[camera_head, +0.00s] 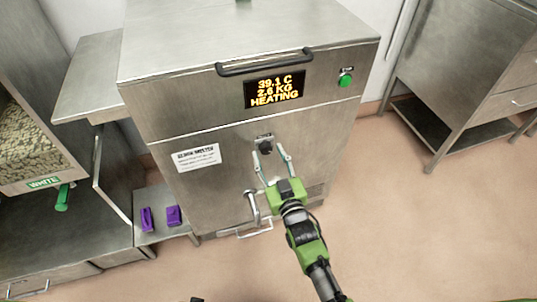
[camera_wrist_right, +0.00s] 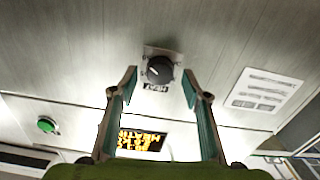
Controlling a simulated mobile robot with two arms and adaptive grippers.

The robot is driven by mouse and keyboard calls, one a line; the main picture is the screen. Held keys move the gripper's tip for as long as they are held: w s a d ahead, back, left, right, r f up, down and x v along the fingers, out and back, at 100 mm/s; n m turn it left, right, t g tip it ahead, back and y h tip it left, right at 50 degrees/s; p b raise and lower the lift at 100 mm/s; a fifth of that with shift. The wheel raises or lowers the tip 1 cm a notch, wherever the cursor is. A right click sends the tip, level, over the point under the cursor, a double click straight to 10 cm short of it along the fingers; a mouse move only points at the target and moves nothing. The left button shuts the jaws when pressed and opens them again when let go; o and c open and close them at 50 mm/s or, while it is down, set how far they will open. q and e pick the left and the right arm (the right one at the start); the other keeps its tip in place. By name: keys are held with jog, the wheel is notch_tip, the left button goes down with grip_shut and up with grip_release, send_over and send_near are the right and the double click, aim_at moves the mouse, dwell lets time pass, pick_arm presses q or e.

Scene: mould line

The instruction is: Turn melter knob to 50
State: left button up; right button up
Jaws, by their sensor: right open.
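The melter (camera_head: 222,115) is a steel cabinet with a display (camera_head: 274,89) reading 39.1 C, 2.6 KG, HEATING. Its dark knob (camera_head: 264,144) sits on the front below the display. In the right wrist view the knob (camera_wrist_right: 158,69) is round and black with a white pointer mark on a small plate labelled HEAT. My right gripper (camera_head: 272,155) is open, its fingers pointing at the knob. In the wrist view the open fingertips (camera_wrist_right: 160,80) are on either side of the knob, apart from it. The set value cannot be read. My left gripper is not in view.
A green button (camera_head: 345,80) is right of the display. A handle bar (camera_head: 264,61) runs along the lid edge. A tap-like lever (camera_head: 252,205) is low on the front. Purple items (camera_head: 160,217) lie on a low shelf at left. Floor at right is clear.

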jog(key=v, duration=1.1)
